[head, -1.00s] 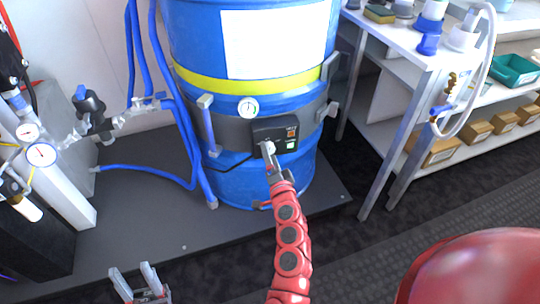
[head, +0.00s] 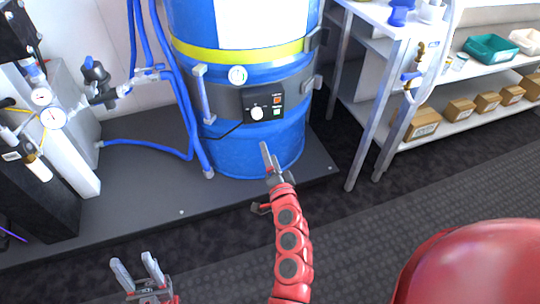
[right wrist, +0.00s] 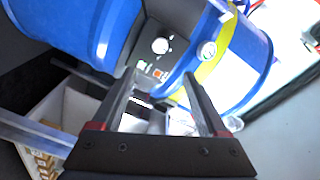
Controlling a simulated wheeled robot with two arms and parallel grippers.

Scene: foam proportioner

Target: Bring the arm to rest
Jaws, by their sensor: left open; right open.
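My right gripper (head: 268,160) is open and empty, in front of the lower part of the blue drum (head: 235,152). A gap shows between it and the black control box (head: 264,103) on the drum's grey band. The box has a white knob (head: 257,113), an orange button and a green button. In the right wrist view the two fingers (right wrist: 165,95) stand apart with nothing between them, and the knob (right wrist: 160,45) shows beyond them. My left gripper (head: 138,270) is open and empty at the lower left, over the floor by the platform's front edge.
A dark platform (head: 125,195) carries the drum. Gauges (head: 52,117), valves and blue hoses stand at the left. A white shelf unit (head: 380,110) with cardboard boxes (head: 460,110) and a green bin (head: 490,48) stands at the right. The dark floor in front is clear.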

